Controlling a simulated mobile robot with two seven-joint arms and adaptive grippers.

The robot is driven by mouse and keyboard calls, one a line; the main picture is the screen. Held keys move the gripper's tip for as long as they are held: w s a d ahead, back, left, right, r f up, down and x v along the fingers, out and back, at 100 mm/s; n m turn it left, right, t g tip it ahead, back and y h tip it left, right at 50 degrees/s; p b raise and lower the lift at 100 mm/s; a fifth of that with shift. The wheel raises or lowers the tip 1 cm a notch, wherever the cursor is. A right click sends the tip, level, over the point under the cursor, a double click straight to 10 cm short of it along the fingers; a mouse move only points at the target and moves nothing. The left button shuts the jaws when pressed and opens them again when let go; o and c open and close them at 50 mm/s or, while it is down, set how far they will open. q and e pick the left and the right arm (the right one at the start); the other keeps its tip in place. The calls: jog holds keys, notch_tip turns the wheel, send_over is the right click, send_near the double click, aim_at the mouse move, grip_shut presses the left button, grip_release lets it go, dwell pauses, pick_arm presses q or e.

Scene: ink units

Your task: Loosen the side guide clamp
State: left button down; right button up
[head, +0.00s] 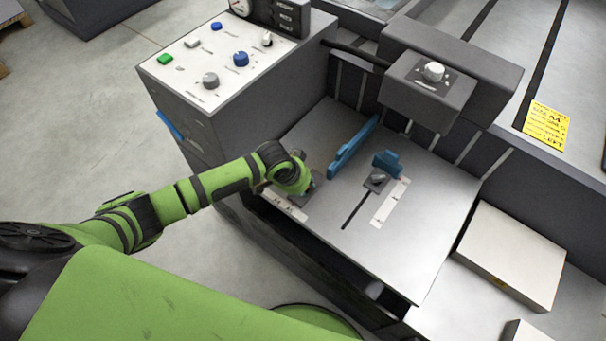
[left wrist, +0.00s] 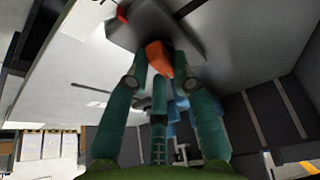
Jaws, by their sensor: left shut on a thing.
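My left gripper (head: 309,187) is low over the left part of the metal feed table, beside a dark plate with a pale scale (head: 290,207). A dark block (left wrist: 190,32) lies just beyond the fingertips. The long blue side guide (head: 352,148) stands to the right of the gripper. A shorter blue guide (head: 386,162) stands by a small knob (head: 377,178). My right gripper is not in view.
A control panel (head: 215,65) with coloured buttons stands behind my left forearm. A grey housing with a knob (head: 433,72) overhangs the table's back. A yellow note (head: 547,124) reads A4 and LEFT. A pale block (head: 510,255) lies at right. The table's front centre is clear.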

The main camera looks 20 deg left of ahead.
pick_arm(q)
jog(key=n+p, duration=0.1)
jog(key=n+y+p, duration=0.1)
jog(key=n+p, duration=0.2)
jog(key=shift+d+r+n+y, duration=0.25)
jog(key=shift+d+n+y, duration=0.05)
jog(key=shift+y, duration=0.1)
jog(key=shift+n+p, duration=0.5)
jog(key=shift+p, duration=0.05)
jog(key=n, duration=0.1)
jog(key=n+y+p, duration=0.1)
jog(key=shift+w+f+n+t, duration=0.1)
jog(key=shift+w+n+t, duration=0.05)
jog(key=shift+n+t, duration=0.15)
jog(key=shift+w+n+y, duration=0.1)
jog(key=shift+n+y, duration=0.4)
jog(key=shift+n, duration=0.9)
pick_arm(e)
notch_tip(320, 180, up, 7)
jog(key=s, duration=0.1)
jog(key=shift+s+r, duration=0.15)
pick_arm(q)
jog(key=shift+w+y, duration=0.1)
jog(key=shift+y, duration=0.2)
jog(key=c, duration=1.3)
grip_release()
jog(key=shift+f, duration=0.1)
jog(key=v, duration=1.2)
jog(key=shift+w, duration=0.2)
